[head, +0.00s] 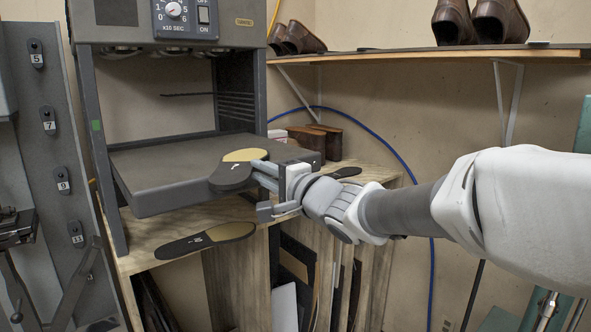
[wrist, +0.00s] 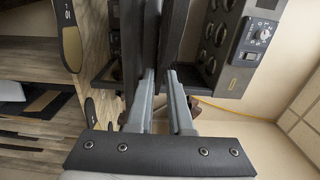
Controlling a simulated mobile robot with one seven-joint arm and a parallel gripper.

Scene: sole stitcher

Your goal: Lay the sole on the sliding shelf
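A sole (head: 236,172) with a dark forepart and a tan end is at the front right of the grey sliding shelf (head: 165,180), over its edge. The shelf is pulled out from under the machine. My gripper (head: 258,174) comes from the right with its fingers closed around the sole's near edge. The sole looks roughly level; I cannot tell whether it touches the shelf. In the wrist view, my fingers (wrist: 161,75) point at dark edge-on bands, where sole and shelf are hard to tell apart.
Another sole (head: 205,240) lies on the wooden bench (head: 165,228) below the shelf, and a dark one (head: 345,172) lies to the right. The machine's upper housing (head: 170,22) and posts frame the shelf. A wall shelf (head: 430,55) with shoes is above my arm.

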